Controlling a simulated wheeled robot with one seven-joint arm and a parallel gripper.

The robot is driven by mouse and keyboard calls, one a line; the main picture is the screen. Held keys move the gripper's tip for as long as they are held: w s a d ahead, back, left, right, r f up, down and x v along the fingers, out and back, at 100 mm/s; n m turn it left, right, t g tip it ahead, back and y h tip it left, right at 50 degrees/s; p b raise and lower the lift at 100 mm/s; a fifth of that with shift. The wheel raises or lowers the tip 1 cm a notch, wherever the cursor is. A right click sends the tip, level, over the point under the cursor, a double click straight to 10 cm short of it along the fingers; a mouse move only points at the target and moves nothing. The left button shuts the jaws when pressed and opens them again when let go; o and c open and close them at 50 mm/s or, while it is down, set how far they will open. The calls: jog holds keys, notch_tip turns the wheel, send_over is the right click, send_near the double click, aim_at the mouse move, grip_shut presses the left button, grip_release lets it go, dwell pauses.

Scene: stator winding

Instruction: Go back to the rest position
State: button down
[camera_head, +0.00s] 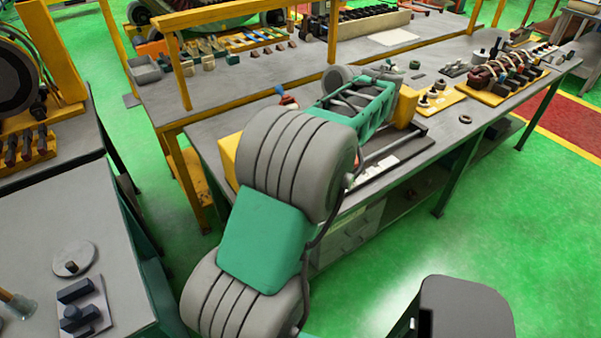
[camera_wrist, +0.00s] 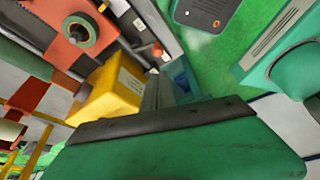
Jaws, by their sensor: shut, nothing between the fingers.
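My arm reaches across the front of the middle workbench (camera_head: 465,130) in the head view. Its far end, with my gripper (camera_head: 362,104), is over the bench, largely hidden by my own links. In the wrist view my gripper (camera_wrist: 165,122) shows as a broad green part with a dark edge across the bottom. It is shut and nothing is seen held in it. A yellow block (camera_wrist: 118,84) and an orange fixture with a green ring (camera_wrist: 80,30) lie beyond it in that view; contact cannot be told.
A row of dark red parts with cables (camera_head: 510,72) and a small dark ring (camera_head: 465,119) sit on the bench's right side. A grey table (camera_head: 40,220) stands at the left. A back bench (camera_head: 225,85) carries tools. Green floor (camera_head: 510,220) is clear at the right.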

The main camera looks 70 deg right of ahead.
jog(key=shift+r, duration=0.2)
jog(key=w+a+r+m, duration=0.1)
jog(key=w+a+r, duration=0.1)
jog(key=w+a, duration=0.8)
jog(key=w+a+r+m, duration=0.1)
jog(key=w+a, duration=0.6)
jog(key=w, duration=0.7)
jog(key=a+f+m+h, duration=0.2)
jog(key=a+m, duration=0.1)
jog(key=a, duration=2.1)
jog(key=shift+w+a+f+m+t, duration=0.15)
jog(key=shift+a+f+m+t, duration=0.05)
jog(key=shift+a+m+t, duration=0.2)
